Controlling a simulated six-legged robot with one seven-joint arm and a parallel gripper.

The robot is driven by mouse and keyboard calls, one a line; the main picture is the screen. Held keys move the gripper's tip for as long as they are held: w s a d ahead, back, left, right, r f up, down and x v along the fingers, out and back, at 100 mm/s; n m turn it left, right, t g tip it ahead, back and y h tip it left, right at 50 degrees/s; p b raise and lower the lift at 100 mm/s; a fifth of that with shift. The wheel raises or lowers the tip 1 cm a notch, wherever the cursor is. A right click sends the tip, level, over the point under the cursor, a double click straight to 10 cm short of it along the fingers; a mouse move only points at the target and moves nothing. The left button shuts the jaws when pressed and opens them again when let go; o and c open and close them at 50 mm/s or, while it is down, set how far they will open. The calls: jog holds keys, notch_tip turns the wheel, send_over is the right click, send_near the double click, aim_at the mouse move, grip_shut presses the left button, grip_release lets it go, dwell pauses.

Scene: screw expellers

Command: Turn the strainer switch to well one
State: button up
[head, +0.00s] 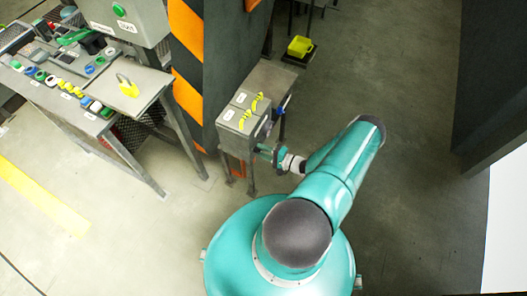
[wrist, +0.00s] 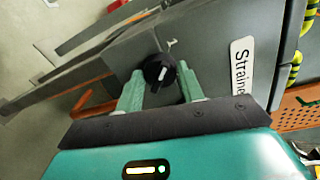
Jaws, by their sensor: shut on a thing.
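In the head view my gripper (head: 268,153) reaches the front of the grey switch box (head: 238,140). The knob is hidden there. I cannot read which well the pointer is at.
A control desk (head: 85,90) with coloured buttons and a yellow padlock (head: 127,86) is at left.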

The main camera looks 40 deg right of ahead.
jog(key=o, duration=1)
jog(key=v, duration=1.4)
jog(key=shift+w, duration=0.1)
